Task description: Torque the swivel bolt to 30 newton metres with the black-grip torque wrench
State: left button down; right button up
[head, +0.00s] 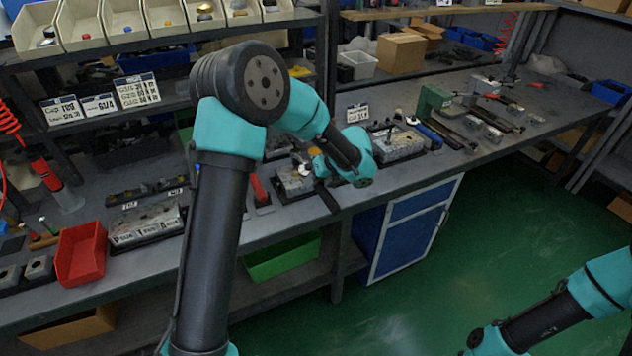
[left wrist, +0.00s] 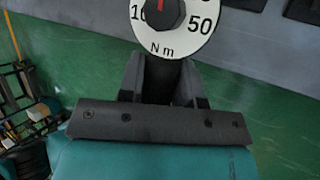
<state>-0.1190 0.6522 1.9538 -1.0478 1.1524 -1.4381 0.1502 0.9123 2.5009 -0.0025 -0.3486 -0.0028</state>
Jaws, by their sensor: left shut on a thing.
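My left gripper (left wrist: 163,78) is shut on a black part, apparently the grip of the torque wrench (left wrist: 172,82). A round white dial (left wrist: 172,40) marked N m sits just beyond the fingers. Its red pointer stands about straight up, between the 10 and the 50; the top of the dial is cut off. In the head view my left wrist is over the bench beside a grey valve block (head: 295,183), and the fingers are small and partly hidden. I cannot make out the swivel bolt or the wrench's far end. My right gripper is outside the view.
Another grey valve block (head: 398,146) stands on the bench to the right, and one (head: 148,222) to the left. A red bin (head: 82,254) is at the far left. A green vise-like tool (head: 432,101) stands farther right. Shelves run above the bench.

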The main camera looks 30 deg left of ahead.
pick_arm(q)
jog(key=shift+f, duration=1.25)
dwell(0.3)
dwell(0.4)
jog(key=shift+s+a+m+t, duration=0.5)
jog(key=shift+s+a+m, duration=0.35)
jog(key=shift+m, duration=0.05)
jog(key=shift+s+a, duration=0.1)
jog(key=shift+s+a+m+t, duration=0.5)
jog(key=shift+s+a+m, duration=0.2)
jog(key=shift+a+m, duration=0.25)
dwell(0.3)
jog(key=shift+s+a+m+t, duration=0.3)
jog(key=shift+a+m, duration=0.2)
jog(key=shift+a, duration=0.05)
jog(key=shift+s+a+m+t, duration=0.3)
jog(key=shift+a+m, duration=0.15)
jog(key=shift+a, duration=0.1)
